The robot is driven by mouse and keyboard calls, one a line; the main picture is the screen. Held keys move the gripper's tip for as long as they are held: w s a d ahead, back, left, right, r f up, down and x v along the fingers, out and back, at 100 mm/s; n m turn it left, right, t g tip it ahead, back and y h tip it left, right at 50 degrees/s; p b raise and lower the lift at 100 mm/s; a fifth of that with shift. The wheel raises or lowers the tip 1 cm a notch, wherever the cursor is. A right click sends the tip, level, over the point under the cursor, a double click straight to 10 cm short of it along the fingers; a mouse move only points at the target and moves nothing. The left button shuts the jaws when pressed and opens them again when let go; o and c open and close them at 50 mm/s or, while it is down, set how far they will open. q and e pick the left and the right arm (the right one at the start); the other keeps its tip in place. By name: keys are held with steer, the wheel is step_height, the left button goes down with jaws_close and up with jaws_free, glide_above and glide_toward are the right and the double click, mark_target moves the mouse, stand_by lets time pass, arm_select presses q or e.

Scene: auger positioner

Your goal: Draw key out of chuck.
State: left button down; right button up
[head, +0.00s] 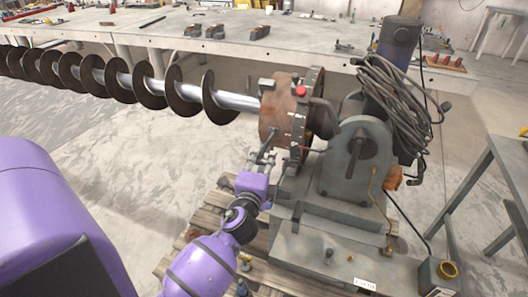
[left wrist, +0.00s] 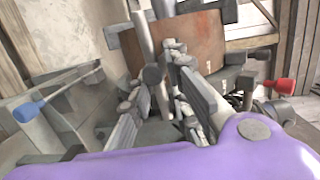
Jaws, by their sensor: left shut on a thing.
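The chuck (head: 275,118) is a rusty brown disc on the positioner, at the end of the auger (head: 150,86). In the left wrist view its brown face (left wrist: 205,42) fills the upper middle. My left gripper (head: 262,160) is at the lower side of the chuck, close to its rim. The key (left wrist: 157,78) is a grey metal bar between the fingers of my left gripper, which is shut on it. The gripper and dark parts around it hide much of the key, so I cannot tell whether its tip sits in the chuck. My right gripper is out of view.
The grey positioner housing (head: 356,160) stands right of the chuck, with coiled cable (head: 395,105) above it. A wooden pallet (head: 205,222) lies below. A long workbench (head: 215,45) runs behind the auger. A grey table (head: 500,180) stands at right. Floor left of the pallet is open.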

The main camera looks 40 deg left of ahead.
arm_select(q)
steer(key=shift+a+v, duration=0.2)
steer(key=shift+v, duration=1.55)
steer(key=shift+s+f, duration=0.15)
steer(key=shift+f, duration=0.05)
